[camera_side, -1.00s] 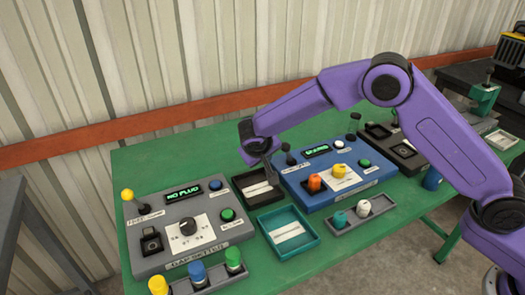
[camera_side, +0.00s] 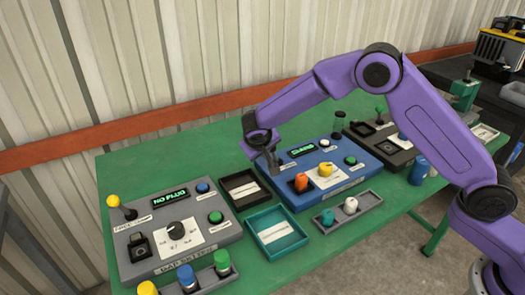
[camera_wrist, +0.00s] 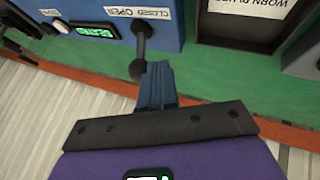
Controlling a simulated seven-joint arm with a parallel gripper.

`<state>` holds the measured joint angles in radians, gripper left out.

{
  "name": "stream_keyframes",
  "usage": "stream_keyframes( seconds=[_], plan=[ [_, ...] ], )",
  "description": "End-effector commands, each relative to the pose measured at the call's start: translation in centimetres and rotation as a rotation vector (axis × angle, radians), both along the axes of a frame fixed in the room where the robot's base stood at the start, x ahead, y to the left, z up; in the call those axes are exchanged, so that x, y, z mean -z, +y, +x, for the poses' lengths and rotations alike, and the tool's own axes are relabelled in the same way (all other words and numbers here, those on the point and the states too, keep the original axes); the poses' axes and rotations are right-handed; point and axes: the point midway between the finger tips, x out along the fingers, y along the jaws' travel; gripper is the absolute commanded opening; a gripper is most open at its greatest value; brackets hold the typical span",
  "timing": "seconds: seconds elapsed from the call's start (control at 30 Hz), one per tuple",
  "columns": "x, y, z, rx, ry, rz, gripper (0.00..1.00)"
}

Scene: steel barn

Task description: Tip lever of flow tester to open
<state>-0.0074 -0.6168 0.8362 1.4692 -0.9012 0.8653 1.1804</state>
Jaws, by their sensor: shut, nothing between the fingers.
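The blue tester (camera_side: 322,180) stands in the middle of the green table, with a lit display, a white dial panel and an orange and a yellow knob. In the wrist view, its dark lever (camera_wrist: 137,69) has a round knob and stands beside a label (camera_wrist: 138,13) reading CLOSED and OPEN. My gripper (camera_wrist: 157,75) is shut and empty, its fingertips right beside the lever knob; I cannot tell whether they touch. In the side view, my gripper (camera_side: 272,162) is at the tester's back left corner and hides most of the lever.
A grey tester (camera_side: 203,238) with a yellow-knobbed lever stands left. A black tray (camera_side: 228,183) and a teal tray (camera_side: 262,222) lie between the testers. A grey plug rack (camera_side: 372,203) is in front. A black device (camera_side: 396,150) stands right, beside a blue cylinder (camera_side: 419,171).

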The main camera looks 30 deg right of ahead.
Motion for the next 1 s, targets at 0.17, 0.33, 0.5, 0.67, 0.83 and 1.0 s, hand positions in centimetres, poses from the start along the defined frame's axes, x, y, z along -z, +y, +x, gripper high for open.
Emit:
stream_keyframes(
  seconds=[0.17,0.33,0.5,0.67,0.83,1.0],
  plan=[
    [-0.3,-0.5,0.0,0.002,0.0,0.038,0.0],
    [-0.4,-0.7,0.1,0.003,-0.002,0.062,0.0],
    [-0.7,-1.2,0.1,0.005,-0.001,0.111,0.0],
    [-1.2,-2.1,0.1,0.006,-0.002,0.196,0.0],
    [-1.7,-3.5,0.1,0.009,-0.003,0.332,0.0],
    [-2.0,-4.6,0.0,0.004,-0.001,0.347,0.0]
  ],
)
